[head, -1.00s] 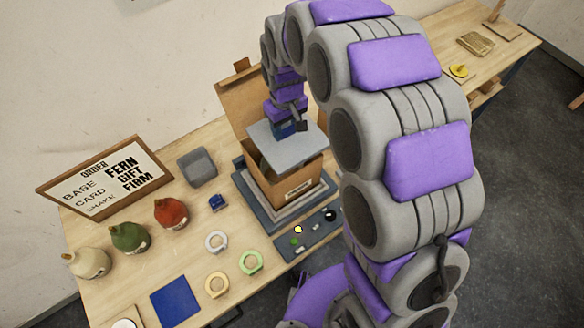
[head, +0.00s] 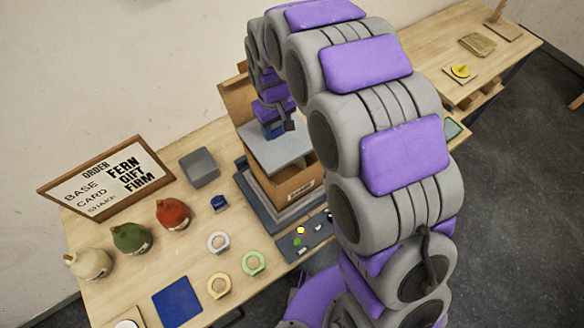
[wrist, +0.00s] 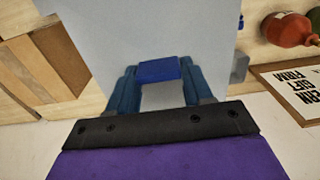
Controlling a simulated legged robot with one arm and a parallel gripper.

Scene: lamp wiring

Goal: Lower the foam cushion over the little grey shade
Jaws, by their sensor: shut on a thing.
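The foam cushion is a flat light-grey slab (head: 285,154) with a small blue block (wrist: 158,71) on top. My gripper (head: 274,131) is shut on that block, between blue fingers in the wrist view (wrist: 160,85). The slab is roughly level over the mouth of an open cardboard box (head: 290,188) and covers most of the opening. From this angle I cannot tell whether it touches the rim. The little grey shade cannot be made out; the slab hides most of the box's inside.
The box stands on stacked grey trays (head: 252,205), its back flap (head: 238,100) raised. A grey block (head: 199,166), an order sign (head: 105,178), several bottles and coloured rings lie to the left. A dark panel with small parts (head: 303,241) lies in front.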

